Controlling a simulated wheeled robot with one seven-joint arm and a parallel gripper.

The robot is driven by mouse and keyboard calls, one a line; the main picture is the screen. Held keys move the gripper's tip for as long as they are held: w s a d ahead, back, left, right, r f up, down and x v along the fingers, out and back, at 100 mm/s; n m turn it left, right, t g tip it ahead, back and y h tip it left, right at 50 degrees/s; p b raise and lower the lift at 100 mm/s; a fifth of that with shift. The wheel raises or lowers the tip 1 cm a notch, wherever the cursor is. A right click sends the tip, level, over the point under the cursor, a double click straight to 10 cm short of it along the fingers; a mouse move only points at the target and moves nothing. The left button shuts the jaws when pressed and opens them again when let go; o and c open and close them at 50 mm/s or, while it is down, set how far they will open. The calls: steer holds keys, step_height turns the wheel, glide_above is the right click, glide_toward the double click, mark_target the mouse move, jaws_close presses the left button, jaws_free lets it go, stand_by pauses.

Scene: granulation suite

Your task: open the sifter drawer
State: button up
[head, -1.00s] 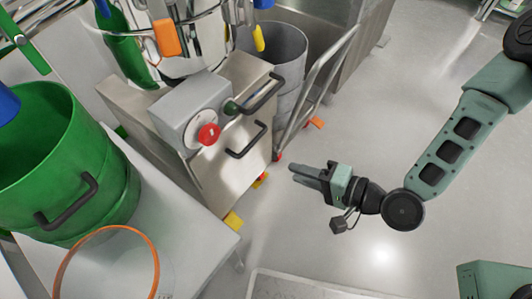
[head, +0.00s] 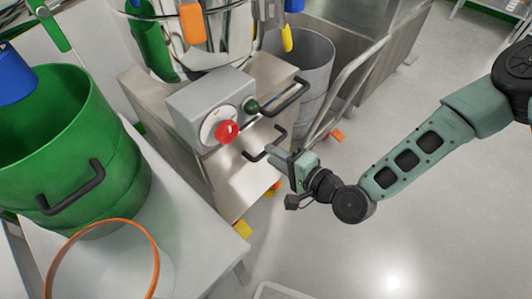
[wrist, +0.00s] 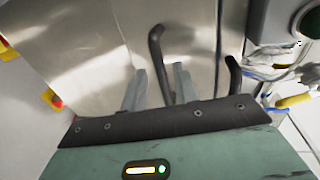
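The sifter is a stainless steel cabinet whose front panel (head: 228,187) carries a grey control box with a red knob (head: 227,131). A lower black handle (head: 281,131) sits on this front, partly hidden by my gripper. My gripper (head: 277,156) is at this handle, in front of the panel. In the wrist view, my two fingers (wrist: 158,70) are spread apart, and part of a black handle (wrist: 156,42) shows between them. I cannot tell whether they touch it. The handle's lower part is hidden behind the gripper body. No gap shows around the drawer.
An upper black handle (head: 283,96) sits above the lower one. A green drum (head: 60,140) stands on a table (head: 180,235) at the left. A grey bin (head: 305,65) and a metal rail stand behind right. The floor (head: 440,200) at right is clear.

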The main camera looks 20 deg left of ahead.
steer(key=shift+x, duration=1.75)
jaws_close()
steer(key=shift+d, duration=0.15)
